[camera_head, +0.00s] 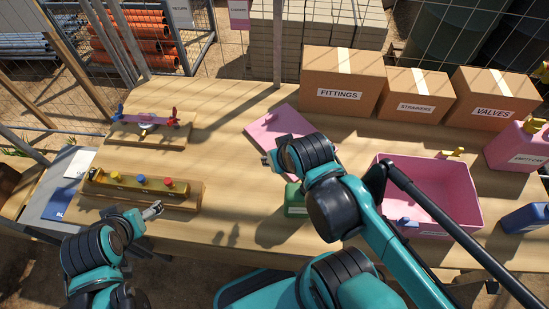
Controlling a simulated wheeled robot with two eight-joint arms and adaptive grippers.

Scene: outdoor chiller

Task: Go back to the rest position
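My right gripper (270,160) is over the middle of the wooden table, at the front edge of a pink board (280,126). Its fingers are mostly hidden by its own wrist, so I cannot tell whether it is open or whether it touches the board.
The wooden table (222,190) is clear between the arms. The knob stand (140,191) and a valve on a board (147,127) are left. A green container (295,202) is partly behind my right arm. A pink bin (448,185) is right; cartons (340,85) line the back.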

